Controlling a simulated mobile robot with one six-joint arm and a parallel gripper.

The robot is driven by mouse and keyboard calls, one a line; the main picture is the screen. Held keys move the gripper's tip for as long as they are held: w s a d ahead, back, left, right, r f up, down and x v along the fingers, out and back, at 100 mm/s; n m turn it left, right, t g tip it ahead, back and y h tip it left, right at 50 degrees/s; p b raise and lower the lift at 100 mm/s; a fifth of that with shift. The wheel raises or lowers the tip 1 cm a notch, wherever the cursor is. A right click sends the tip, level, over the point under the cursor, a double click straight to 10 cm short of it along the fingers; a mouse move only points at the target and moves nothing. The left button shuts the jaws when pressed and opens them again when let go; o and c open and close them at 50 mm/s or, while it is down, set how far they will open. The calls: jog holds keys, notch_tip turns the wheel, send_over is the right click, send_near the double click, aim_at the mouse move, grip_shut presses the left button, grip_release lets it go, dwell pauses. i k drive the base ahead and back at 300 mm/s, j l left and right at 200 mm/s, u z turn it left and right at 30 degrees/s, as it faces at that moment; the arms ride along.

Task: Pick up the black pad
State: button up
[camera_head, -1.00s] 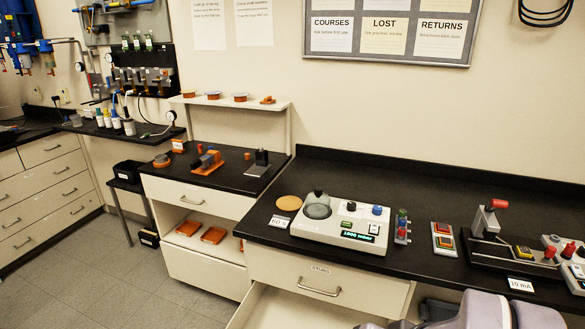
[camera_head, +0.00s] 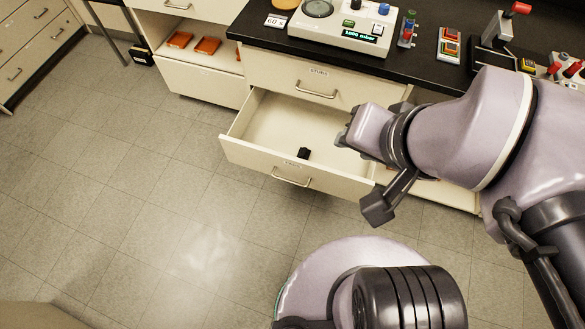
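A small black block-like thing (camera_head: 304,153), likely the black pad, lies on the floor of the open drawer (camera_head: 262,127), near its front panel. It is too small to make out in detail. My arm reaches in from the right over the drawer's right end. The dark end parts of my gripper (camera_head: 380,205) show beside and below the wrist, to the right of the black thing and apart from it in the picture. The wrist hides part of the gripper, and its opening cannot be made out. Nothing is seen held.
The drawer's front panel with its handle (camera_head: 291,178) sticks out over the tiled floor. A shut drawer (camera_head: 317,88) is above it. The black counter (camera_head: 258,22) carries a white instrument (camera_head: 340,32) and small coloured parts. The floor at left is clear.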

aim_at(303, 154)
jog(key=i+l+u, duration=0.3)
jog(key=l+u, duration=0.35)
jog(key=i+l+u, duration=0.3)
jog(key=l+u, duration=0.65)
jog(key=l, duration=0.1)
